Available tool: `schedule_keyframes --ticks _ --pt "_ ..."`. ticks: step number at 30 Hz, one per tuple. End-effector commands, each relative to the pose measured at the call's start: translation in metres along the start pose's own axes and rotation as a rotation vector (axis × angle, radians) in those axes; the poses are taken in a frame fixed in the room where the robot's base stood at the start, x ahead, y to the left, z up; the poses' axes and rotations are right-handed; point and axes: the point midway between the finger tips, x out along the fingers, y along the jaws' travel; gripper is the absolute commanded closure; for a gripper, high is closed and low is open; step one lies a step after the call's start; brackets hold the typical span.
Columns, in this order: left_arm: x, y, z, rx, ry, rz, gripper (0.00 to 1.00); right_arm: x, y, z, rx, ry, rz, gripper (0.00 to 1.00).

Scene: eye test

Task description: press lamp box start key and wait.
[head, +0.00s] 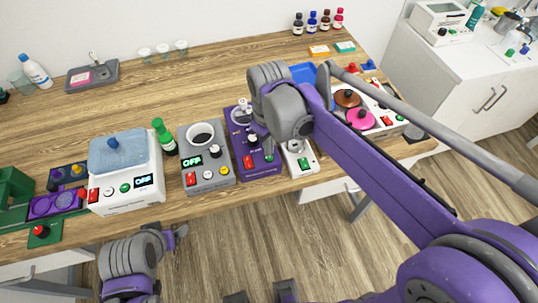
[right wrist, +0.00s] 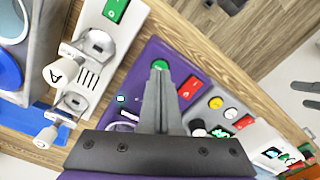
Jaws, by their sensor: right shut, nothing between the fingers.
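The purple box (head: 243,130), which I take for the lamp box, stands near the table's front edge. It has a red switch (head: 248,162) and a round green key (head: 268,157) on its front; the key also shows in the right wrist view (right wrist: 160,62). My right gripper (right wrist: 160,72) is shut and empty. Its tips are at the green key and overlap its edge in the right wrist view; I cannot tell whether they touch or press it. My left gripper (head: 180,232) is low in front of the table; its fingers (right wrist: 306,95) look apart and empty.
A grey box (head: 208,172) with an OFF display and a green-capped bottle (head: 164,137) stand left of the purple box. A white box (head: 300,165) stands close on its right. Farther left is a white box with a blue top (head: 120,152).

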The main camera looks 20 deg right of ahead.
Motion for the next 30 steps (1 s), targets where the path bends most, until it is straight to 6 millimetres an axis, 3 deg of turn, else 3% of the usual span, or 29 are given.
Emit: schedule_keyframes --ticks 30 --pt "0.006 0.0 0.006 0.0 -0.005 0.0 0.15 0.011 0.0 0.0 0.0 0.0 0.0 1.0"
